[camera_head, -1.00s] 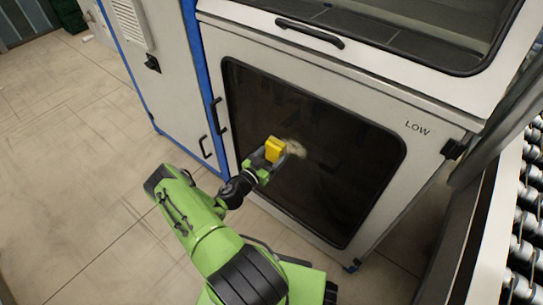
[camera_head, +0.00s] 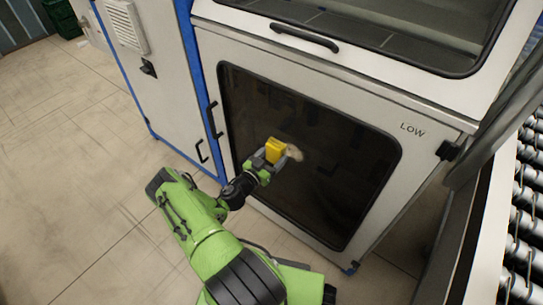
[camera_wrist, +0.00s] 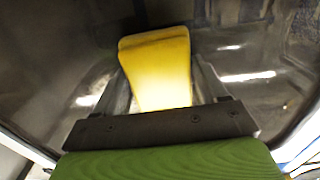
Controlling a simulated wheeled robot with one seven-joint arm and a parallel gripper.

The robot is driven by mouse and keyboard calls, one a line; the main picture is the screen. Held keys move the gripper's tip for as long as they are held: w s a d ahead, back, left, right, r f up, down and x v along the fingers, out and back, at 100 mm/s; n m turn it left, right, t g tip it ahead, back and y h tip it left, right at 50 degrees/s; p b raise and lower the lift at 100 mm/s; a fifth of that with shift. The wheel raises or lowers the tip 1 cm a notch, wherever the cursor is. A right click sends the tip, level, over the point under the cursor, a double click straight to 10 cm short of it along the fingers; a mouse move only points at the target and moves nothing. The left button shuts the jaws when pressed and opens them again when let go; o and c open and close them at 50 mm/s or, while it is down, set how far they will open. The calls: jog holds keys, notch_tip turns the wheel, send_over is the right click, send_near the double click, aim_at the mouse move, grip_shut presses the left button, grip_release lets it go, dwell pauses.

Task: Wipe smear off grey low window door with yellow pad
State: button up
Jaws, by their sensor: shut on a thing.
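The grey low door (camera_head: 417,112) is shut, marked LOW, with a dark window (camera_head: 335,165). A pale tan smear (camera_head: 294,152) shows on the window just right of the yellow pad (camera_head: 274,149). My gripper (camera_head: 268,157) is shut on the pad and holds it at the window's left-middle part. In the wrist view the pad (camera_wrist: 160,70) sits between the two fingers (camera_wrist: 165,95), with the dark glass behind it. I cannot tell whether the pad touches the glass. Part of the smear may be hidden behind the pad.
A black handle (camera_head: 304,38) juts from the upper cover. A door handle (camera_head: 214,119) stands left of the window. A roller conveyor (camera_head: 528,215) runs along the right. Open floor (camera_head: 70,150) lies to the left.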

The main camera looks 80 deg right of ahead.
aim_at(305, 164)
jog(key=shift+s+a+r+p, duration=0.1)
jog(key=shift+s+a+p, duration=0.6)
jog(key=shift+s+p, duration=0.7)
jog(key=shift+s+a+f+p, duration=0.1)
jog(key=shift+s+a+p, duration=0.65)
jog(key=shift+s, duration=1.15)
jog(key=shift+s+a+r+p, duration=0.1)
jog(key=shift+s+a+p, duration=0.6)
jog(key=shift+s+p, duration=0.7)
jog(key=shift+s+d, duration=0.1)
jog(key=shift+s, duration=0.1)
